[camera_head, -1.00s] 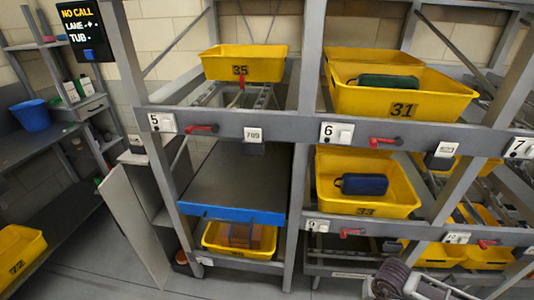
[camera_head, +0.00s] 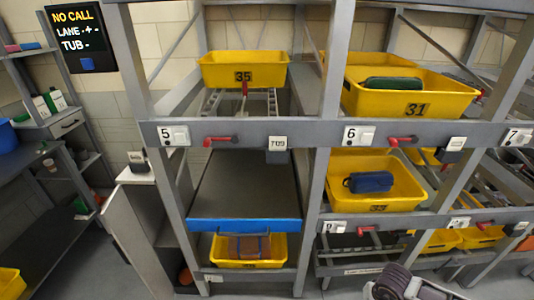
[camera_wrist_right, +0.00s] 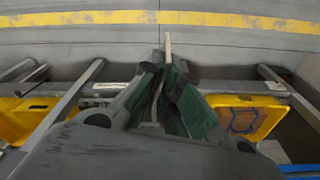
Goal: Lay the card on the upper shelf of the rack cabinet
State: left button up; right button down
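In the right wrist view, my right gripper (camera_wrist_right: 170,95) has its green-padded fingers closed around a thin pale strip, which looks like the card (camera_wrist_right: 167,50) seen edge-on. The card sticks out past the fingertips; its face does not show. In the head view, part of my right arm shows at the bottom edge, with no clear view of fingers or card. A narrow grey cabinet stands left of the rack, with its pale door (camera_head: 128,232) swung open. A shelf (camera_head: 165,242) shows inside, partly hidden by the rack post. My left gripper is not in view.
The flow rack holds yellow tubs, including 35 (camera_head: 243,70), 31 (camera_head: 414,103) and one with a blue case (camera_head: 391,202). A blue-edged deck (camera_head: 244,226) sits below lane 5. A display (camera_head: 77,38) reads "NO CALL". A workbench (camera_head: 30,165) stands at the left.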

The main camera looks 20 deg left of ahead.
aim_at(172, 246)
jog(key=k+j+z, duration=0.15)
jog(key=j, duration=0.3)
jog(key=j+z, duration=0.15)
jog(key=j, duration=0.25)
jog(key=k+j+z, duration=0.1)
jog(key=j, duration=0.3)
jog(key=k+j+z, duration=0.15)
jog(key=j, duration=0.25)
jog(key=k+j+z, duration=0.15)
jog(key=j, duration=0.25)
jog(key=k+j+z, duration=0.15)
jog(key=j, duration=0.2)
jog(key=j+z, duration=0.1)
jog(key=j, duration=0.25)
jog(key=k+j+z, duration=0.15)
jog(key=j, duration=0.15)
jog(key=k+j+z, duration=0.1)
jog(key=j, duration=0.25)
jog(key=j+z, duration=0.35)
jog(key=j, duration=0.55)
jog(key=j+z, duration=0.3)
jog(key=j, duration=0.65)
